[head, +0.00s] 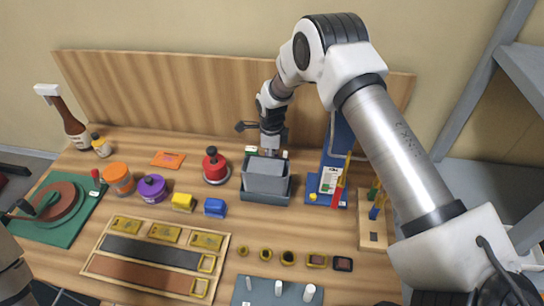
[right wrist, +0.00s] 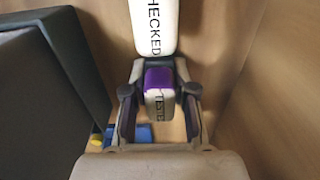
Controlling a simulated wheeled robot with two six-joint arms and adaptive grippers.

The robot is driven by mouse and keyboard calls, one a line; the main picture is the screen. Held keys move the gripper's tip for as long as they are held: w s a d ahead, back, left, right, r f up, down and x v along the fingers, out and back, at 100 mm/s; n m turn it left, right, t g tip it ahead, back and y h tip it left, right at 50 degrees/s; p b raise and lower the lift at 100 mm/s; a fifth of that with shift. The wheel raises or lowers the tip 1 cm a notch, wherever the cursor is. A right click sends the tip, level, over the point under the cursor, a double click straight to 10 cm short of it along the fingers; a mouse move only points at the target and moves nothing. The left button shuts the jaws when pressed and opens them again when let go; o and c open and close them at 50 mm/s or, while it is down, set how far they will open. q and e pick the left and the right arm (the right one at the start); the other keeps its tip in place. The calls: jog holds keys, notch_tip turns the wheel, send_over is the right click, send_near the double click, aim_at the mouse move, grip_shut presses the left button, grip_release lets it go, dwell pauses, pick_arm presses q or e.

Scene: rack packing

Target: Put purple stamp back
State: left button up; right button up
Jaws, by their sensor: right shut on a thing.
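My right gripper (head: 272,148) points down behind the grey box, close to the wooden back panel. In the right wrist view, its dark fingers (right wrist: 158,105) stand on both sides of a purple stamp (right wrist: 158,78) with a white lettered label, and are shut on it. A white part lettered "CHECKED" (right wrist: 152,28) shows directly above the purple part; how the two join is unclear. The stamp's lower end is hidden, and I cannot make the stamp out in the head view. My left gripper cannot be seen.
The grey box (head: 265,178) sits in a dark tray beside the gripper. A blue stand (head: 338,150) is to its right, and a red-knobbed object (head: 213,163) to its left. Purple (head: 152,188) and orange (head: 118,177) jars stand further left. A partitioned wooden tray (head: 98,243) lies in front.

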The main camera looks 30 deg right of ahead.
jog(key=o, duration=0.8)
jog(key=shift+o, duration=0.5)
jog(key=shift+s+d, duration=0.1)
jog(key=shift+d, duration=0.05)
jog(key=shift+r, duration=0.35)
notch_tip(320, 180, up, 11)
jog(key=b, duration=0.3)
jog(key=shift+f+b, duration=0.1)
jog(key=shift+b, duration=0.2)
jog(key=shift+r, duration=0.35)
